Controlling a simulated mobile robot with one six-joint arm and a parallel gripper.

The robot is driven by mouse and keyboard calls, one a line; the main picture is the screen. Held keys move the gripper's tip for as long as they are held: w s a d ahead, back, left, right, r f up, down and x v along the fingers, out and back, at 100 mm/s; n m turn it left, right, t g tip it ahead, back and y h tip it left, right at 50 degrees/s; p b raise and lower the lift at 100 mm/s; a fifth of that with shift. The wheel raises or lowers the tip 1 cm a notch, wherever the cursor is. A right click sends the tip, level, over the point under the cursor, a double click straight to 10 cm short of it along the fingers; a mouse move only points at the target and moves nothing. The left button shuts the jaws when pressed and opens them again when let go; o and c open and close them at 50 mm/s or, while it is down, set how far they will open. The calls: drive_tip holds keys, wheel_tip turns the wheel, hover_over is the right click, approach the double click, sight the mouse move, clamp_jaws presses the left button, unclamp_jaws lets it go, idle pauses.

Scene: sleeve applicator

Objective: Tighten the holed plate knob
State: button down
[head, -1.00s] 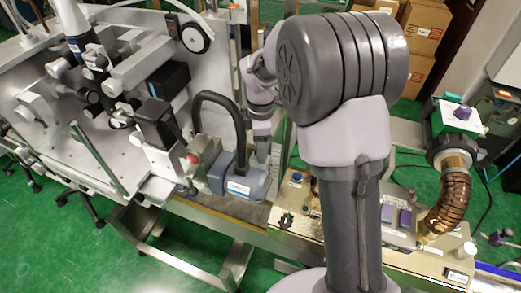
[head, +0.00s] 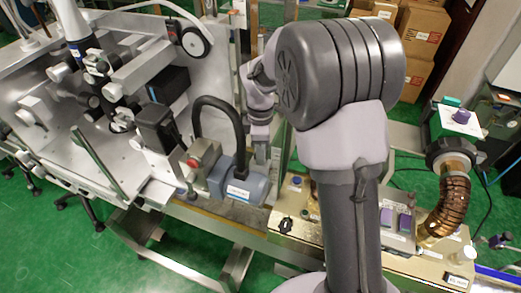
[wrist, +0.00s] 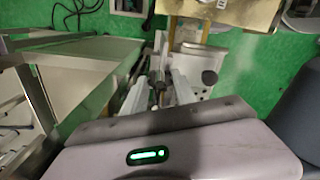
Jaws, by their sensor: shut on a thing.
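In the wrist view, my gripper (wrist: 159,90) points away from the camera, with its two pale fingers close on either side of a small dark knob (wrist: 159,80). The gripper is shut on this knob, though the contact is small and partly hidden by the fingers. A pale plate with a dark round hole (wrist: 209,77) lies just right of the fingers. In the head view, my gripper (head: 262,150) points down behind the blue-grey motor housing. The knob and the holed plate cannot be made out there.
The blue-grey motor housing (head: 240,187) with a black curved handle stands close beside my gripper. A metal panel machine (head: 130,160) fills the left. A gold-coloured base (head: 330,245) and a ribbed brown hose (head: 448,205) are at right. Green floor is open at lower left.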

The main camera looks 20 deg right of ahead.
drive_tip(key=m, duration=0.4)
drive_tip(key=shift+p, duration=0.35)
drive_tip(key=shift+m, duration=2)
drive_tip(key=c, duration=1)
unclamp_jaws()
wheel_tip(320, 180, up, 18)
drive_tip(key=p, duration=0.4)
drive_tip(key=shift+f+p, duration=0.25)
drive_tip(key=shift+p, duration=0.1)
